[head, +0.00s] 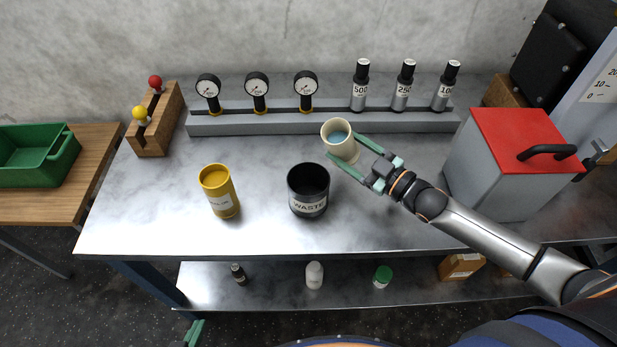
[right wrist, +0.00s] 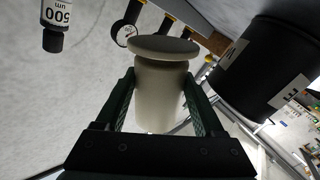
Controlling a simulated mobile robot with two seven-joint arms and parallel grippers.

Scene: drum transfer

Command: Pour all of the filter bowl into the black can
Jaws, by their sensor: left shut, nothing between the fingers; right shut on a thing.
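The filter bowl (head: 340,147) is a cream cup with blue contents showing inside its rim. My right gripper (head: 343,146) is shut around its sides and holds it behind and to the right of the black can. The bowl also shows between the fingers in the right wrist view (right wrist: 160,95). The black can (head: 308,205), with a white WASTE label, stands upright on the bench, its mouth open and its inside dark. It also shows at the right of the right wrist view (right wrist: 258,75). My left gripper (head: 194,331) is shut and empty, low at the bottom left, below the bench top.
A yellow can (head: 220,198) stands left of the black can. A grey rack (head: 330,122) with gauges and labelled cylinders runs along the back. A red-lidded box (head: 505,165) stands right. The bench front is clear between the cans and the edge.

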